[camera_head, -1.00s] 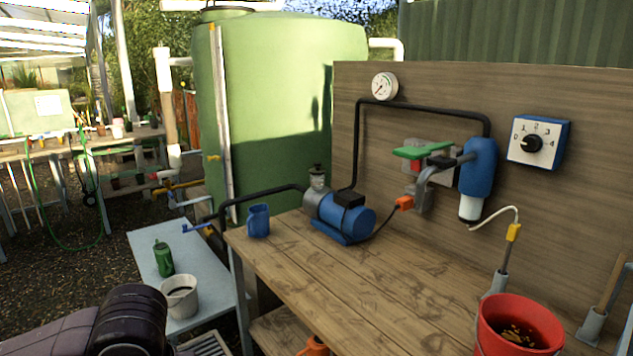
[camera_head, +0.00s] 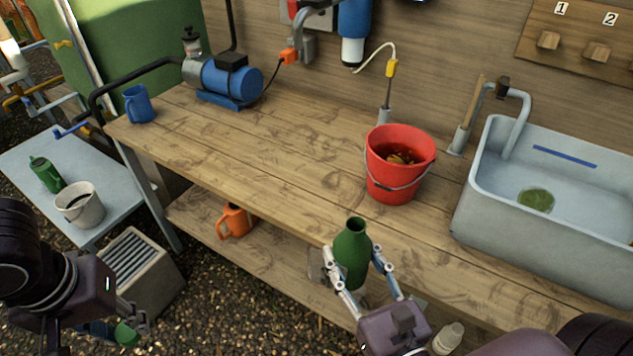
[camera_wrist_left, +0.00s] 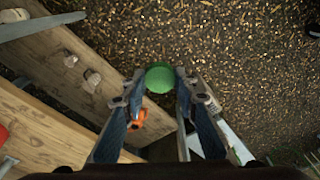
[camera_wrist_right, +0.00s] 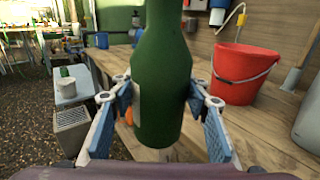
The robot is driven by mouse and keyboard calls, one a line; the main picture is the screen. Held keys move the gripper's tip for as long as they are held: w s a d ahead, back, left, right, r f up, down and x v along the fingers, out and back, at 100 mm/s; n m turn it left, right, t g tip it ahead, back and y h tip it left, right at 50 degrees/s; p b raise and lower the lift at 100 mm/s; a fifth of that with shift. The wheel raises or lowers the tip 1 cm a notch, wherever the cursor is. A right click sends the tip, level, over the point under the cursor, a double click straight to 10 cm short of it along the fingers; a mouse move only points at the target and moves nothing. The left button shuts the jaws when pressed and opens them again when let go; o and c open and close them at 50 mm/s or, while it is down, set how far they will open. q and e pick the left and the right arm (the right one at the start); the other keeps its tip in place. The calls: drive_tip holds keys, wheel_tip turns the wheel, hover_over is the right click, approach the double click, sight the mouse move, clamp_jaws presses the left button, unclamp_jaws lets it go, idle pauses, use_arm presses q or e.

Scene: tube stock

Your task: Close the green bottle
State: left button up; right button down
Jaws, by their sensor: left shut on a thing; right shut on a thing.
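A green bottle (camera_head: 352,262) stands upright in my right gripper (camera_head: 352,254), in front of the bench's front edge. Its mouth looks uncovered. In the right wrist view the bottle (camera_wrist_right: 162,75) sits between both fingers, with its top out of frame. My left gripper (camera_head: 130,326) is low at the left in the head view, well away from the bottle. It is shut on a round green cap (camera_head: 127,334), also seen in the left wrist view (camera_wrist_left: 160,78) between the fingertips. Part of the left fingers is hard to see against the dark ground.
A red bucket (camera_head: 384,183) stands on the wooden bench (camera_head: 270,165) behind the bottle, with a sink (camera_head: 560,235) to its right. A blue jug (camera_head: 138,104) and pump (camera_head: 232,83) stand farther back. Another green bottle (camera_head: 47,176) and a white pot (camera_head: 80,207) are on the side table.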

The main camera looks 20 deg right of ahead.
drive_tip(key=w+a+n+g+y, duration=0.2)
drive_tip(key=w+a+n+y, duration=0.1)
drive_tip(key=a, duration=0.4)
drive_tip(key=w+a+r+n+g+y, duration=0.1)
drive_tip(key=w+a+n+g+y, duration=0.1)
drive_tip(key=a+n+y, duration=0.3)
drive_tip(key=shift+w+a+y, duration=0.45)
drive_tip(key=shift+a+y, duration=0.5)
drive_tip(key=shift+y, duration=0.85)
use_arm(q)
drive_tip(key=w+d+r+m, duration=0.1)
drive_tip(key=w+d+r, duration=0.2)
drive_tip(key=d+r, duration=0.6)
drive_tip(key=w+d+r+m, duration=0.2)
drive_tip(key=d+r, duration=0.8)
drive_tip(key=d, duration=0.5)
drive_tip(key=shift+w, duration=0.4)
drive_tip(key=shift+f, duration=0.1)
drive_tip(key=shift+f, duration=1.9)
